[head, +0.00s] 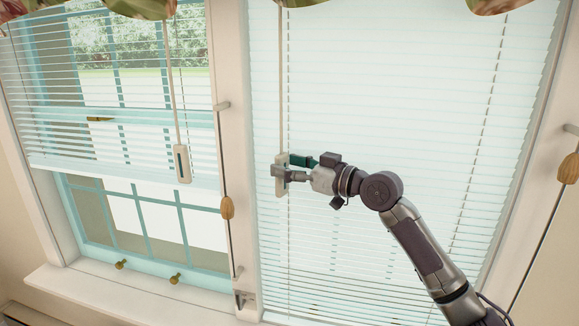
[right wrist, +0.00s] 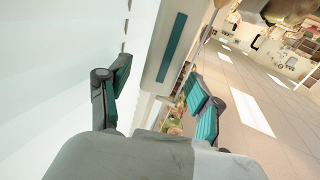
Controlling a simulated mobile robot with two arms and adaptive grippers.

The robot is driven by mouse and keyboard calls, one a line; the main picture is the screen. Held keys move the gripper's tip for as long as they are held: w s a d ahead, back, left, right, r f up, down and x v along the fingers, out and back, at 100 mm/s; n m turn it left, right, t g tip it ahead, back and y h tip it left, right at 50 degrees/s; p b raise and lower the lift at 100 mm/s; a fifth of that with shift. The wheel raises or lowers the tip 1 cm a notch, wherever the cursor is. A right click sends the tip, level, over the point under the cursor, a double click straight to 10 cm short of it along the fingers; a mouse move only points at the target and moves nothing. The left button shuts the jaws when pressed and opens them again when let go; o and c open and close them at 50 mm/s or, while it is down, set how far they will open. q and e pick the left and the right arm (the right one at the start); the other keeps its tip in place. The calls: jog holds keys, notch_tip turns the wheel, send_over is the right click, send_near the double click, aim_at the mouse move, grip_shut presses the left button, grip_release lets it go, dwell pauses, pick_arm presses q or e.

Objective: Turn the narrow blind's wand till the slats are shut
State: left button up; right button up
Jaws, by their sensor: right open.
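The blind on the right (head: 400,110) hangs the full height of its window. Its pale slats lie close together with thin lines between them. Its wand (head: 281,70) hangs along the left side and ends in a pale handle (head: 281,188) with a teal strip, which also shows in the right wrist view (right wrist: 178,45). My right gripper (head: 284,165) is at this handle. In the right wrist view its fingers (right wrist: 158,80) stand apart on both sides of the handle, open. Which blind is the narrow one I cannot tell for sure. My left gripper is out of view.
A second blind (head: 35,85) at the left is partly raised with gaps between its slats; its wand handle (head: 183,164) hangs on its right side. Wooden cord knobs (head: 227,208) hang by the frame and at the far right (head: 568,168). A sill (head: 120,303) runs below.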

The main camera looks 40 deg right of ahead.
jog(key=v, duration=1.2)
jog(key=shift+f, duration=0.1)
